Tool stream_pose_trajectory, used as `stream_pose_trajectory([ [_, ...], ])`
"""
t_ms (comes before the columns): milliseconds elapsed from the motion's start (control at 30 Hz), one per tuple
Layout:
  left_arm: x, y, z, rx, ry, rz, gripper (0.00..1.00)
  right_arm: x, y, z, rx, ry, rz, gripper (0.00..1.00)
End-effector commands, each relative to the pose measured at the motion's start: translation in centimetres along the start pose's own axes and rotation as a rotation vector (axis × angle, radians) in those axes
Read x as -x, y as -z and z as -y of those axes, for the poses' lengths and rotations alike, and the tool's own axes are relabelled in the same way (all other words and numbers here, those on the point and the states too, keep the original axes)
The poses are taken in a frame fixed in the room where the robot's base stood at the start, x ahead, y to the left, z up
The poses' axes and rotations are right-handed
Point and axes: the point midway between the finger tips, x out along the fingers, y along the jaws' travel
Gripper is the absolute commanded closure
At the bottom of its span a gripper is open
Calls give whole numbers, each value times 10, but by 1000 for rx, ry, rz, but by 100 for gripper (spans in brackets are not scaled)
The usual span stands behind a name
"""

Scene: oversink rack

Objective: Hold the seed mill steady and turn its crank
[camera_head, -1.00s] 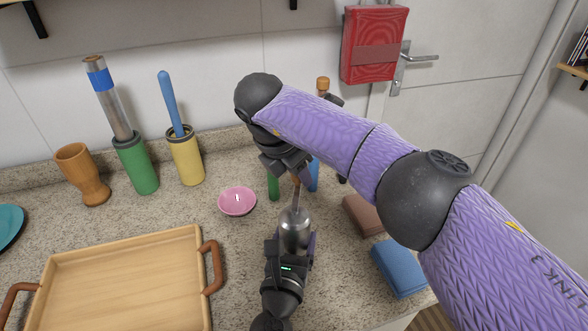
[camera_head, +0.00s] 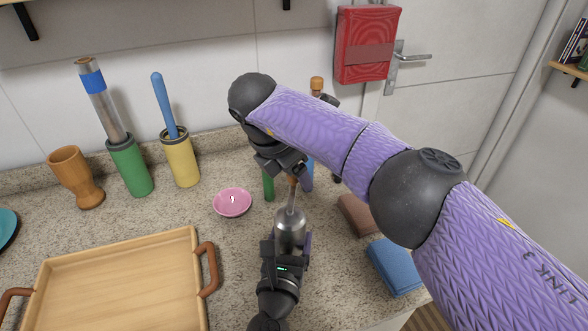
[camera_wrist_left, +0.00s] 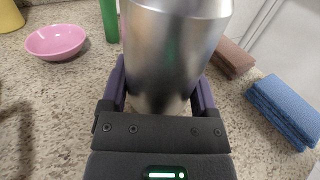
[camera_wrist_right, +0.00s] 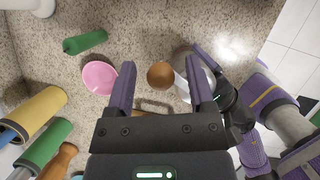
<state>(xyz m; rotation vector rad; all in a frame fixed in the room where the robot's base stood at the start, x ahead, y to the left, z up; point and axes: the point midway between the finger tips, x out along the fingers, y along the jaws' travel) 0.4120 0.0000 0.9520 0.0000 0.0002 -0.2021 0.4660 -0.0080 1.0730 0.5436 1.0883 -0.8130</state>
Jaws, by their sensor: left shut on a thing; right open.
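The seed mill is a shiny metal cylinder (camera_head: 289,232) standing on the counter, with a thin crank arm and a brown round knob (camera_head: 292,180) at its top. My left gripper (camera_wrist_left: 161,92) is shut around the mill body, a finger on each side; the mill fills the middle of the left wrist view. My right gripper (camera_wrist_right: 158,72) is open above the mill. In the right wrist view the knob (camera_wrist_right: 160,75) shows between its spread fingers, and the mill body (camera_wrist_right: 192,72) lies to the right, partly behind a finger. Whether a finger touches the knob I cannot tell.
A pink bowl (camera_head: 232,203) sits left of the mill, and a wooden tray (camera_head: 197,240) with brown handles at front left. A brown block (camera_head: 355,214) and folded blue cloths (camera_head: 394,266) lie to the right. Green (camera_head: 130,168) and yellow (camera_head: 181,162) holders stand behind.

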Motion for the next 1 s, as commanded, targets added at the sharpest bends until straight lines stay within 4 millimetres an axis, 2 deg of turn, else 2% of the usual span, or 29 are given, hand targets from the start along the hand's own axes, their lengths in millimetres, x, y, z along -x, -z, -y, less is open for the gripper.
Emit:
stream_pose_trajectory([
  [67,0,1,0,0,1,-2,100,3,0,0,0,-1,0,31],
  [167,0,1,0,0,1,-2,100,19,0,-1,0,-4,0,31],
  [400,0,1,0,0,1,-2,100,87,0,-1,-1,-4,3,31],
  [533,0,1,0,0,1,-2,100,110,0,-1,-1,-2,2,31],
  [667,0,1,0,0,1,-2,100,120,0,0,0,0,0,31],
  [900,0,1,0,0,1,-2,100,120,0,0,2,0,-1,31],
  [1000,0,1,0,0,1,-2,100,115,-1,0,104,-19,-37,31],
])
